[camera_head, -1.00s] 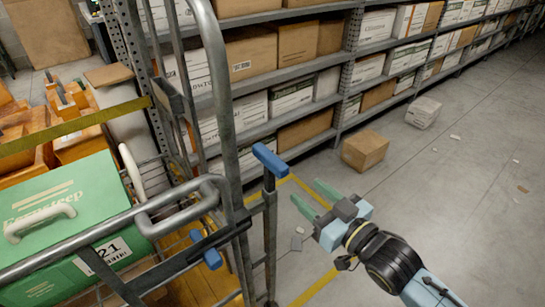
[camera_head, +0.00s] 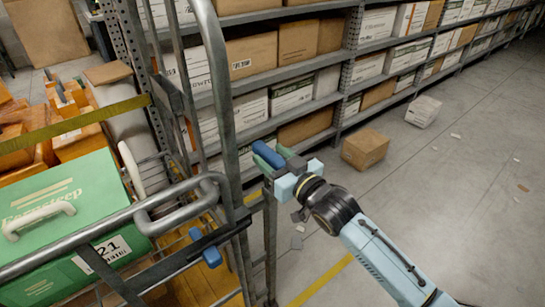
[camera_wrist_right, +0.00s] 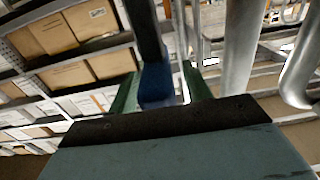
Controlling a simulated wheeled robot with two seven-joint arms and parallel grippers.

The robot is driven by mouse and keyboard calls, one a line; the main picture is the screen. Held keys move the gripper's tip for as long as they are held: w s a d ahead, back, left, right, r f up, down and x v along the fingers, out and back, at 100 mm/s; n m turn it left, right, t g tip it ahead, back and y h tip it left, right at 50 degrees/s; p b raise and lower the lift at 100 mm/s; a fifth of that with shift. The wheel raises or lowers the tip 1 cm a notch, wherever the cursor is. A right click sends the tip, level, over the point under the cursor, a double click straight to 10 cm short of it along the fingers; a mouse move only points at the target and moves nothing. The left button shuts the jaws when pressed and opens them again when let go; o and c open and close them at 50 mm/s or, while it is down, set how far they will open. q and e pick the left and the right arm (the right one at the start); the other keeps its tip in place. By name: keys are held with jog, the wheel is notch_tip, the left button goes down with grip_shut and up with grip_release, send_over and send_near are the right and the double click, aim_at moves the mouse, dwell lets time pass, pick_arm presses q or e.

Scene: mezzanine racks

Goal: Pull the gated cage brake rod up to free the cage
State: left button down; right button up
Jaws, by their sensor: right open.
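The cage brake rod (camera_head: 270,235) stands upright at the right side of the gated cage frame (camera_head: 222,100). Its blue top grip (camera_head: 267,153) is level with my right gripper (camera_head: 275,160). My right gripper is open with its green fingers around the blue grip. In the right wrist view the blue grip (camera_wrist_right: 156,84) sits between the two fingers, with a gap visible on its right side. The gripper partly hides the upper rod. My left gripper is not in view.
A green case (camera_head: 65,215) with a white handle lies in the cage, behind a bent grey tube (camera_head: 180,205). A blue knob (camera_head: 205,247) is low on the gate. Shelves of boxes stand behind. A brown carton (camera_head: 364,149) and a white carton (camera_head: 423,111) are on the floor.

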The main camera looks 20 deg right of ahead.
jog(key=shift+w, duration=0.15)
grip_shut()
dwell(0.4)
